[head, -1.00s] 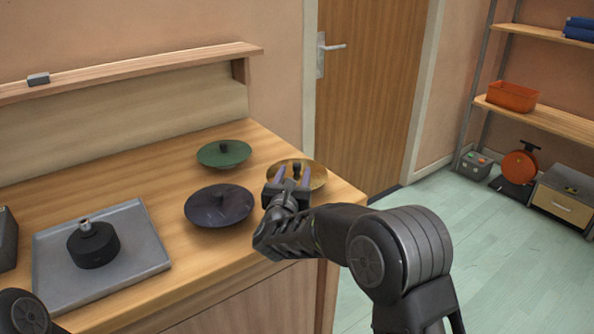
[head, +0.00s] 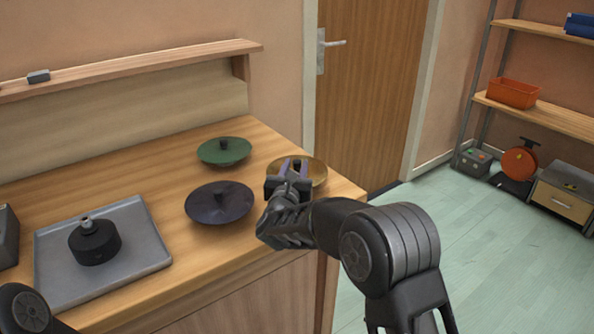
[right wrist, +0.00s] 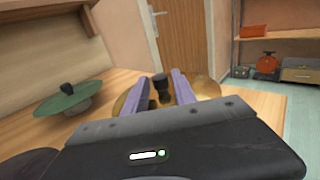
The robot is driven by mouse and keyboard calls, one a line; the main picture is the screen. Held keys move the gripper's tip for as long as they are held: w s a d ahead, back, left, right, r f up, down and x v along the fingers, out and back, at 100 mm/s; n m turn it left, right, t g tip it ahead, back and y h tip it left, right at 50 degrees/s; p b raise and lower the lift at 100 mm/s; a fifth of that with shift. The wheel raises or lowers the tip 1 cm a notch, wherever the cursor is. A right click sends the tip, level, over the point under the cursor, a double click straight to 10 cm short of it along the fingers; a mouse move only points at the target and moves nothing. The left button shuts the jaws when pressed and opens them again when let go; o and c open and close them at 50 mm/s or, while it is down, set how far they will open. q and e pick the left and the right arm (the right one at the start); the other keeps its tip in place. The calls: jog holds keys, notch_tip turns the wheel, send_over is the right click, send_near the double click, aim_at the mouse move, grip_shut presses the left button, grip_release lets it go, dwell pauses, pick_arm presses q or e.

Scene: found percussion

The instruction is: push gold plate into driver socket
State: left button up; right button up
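The gold plate (head: 318,172) lies near the right end of the wooden counter, with a dark knob at its centre. My right gripper (head: 294,168) reaches over the plate's near side, its two purple fingers on either side of the knob. In the right wrist view the knob (right wrist: 160,88) stands between the fingers with narrow gaps, so the gripper looks open around it. The gold plate (right wrist: 207,87) is partly hidden there by the fingers. The driver (head: 94,243), a black round body with a metal socket on top, stands on a grey tray (head: 145,245). My left gripper is out of view.
A green plate (head: 224,151) lies behind and a dark plate (head: 220,203) lies left of my right gripper, both on the counter (head: 190,270). A shelf ledge (head: 130,70) runs along the wall. Bare counter lies between the tray and the plates.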

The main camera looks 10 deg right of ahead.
grip_shut()
jog(key=shift+r, duration=0.15)
dwell(0.4)
notch_tip(320, 180, up, 10)
jog(key=shift+b, duration=0.35)
jog(key=shift+f, duration=0.2)
dwell(0.5)
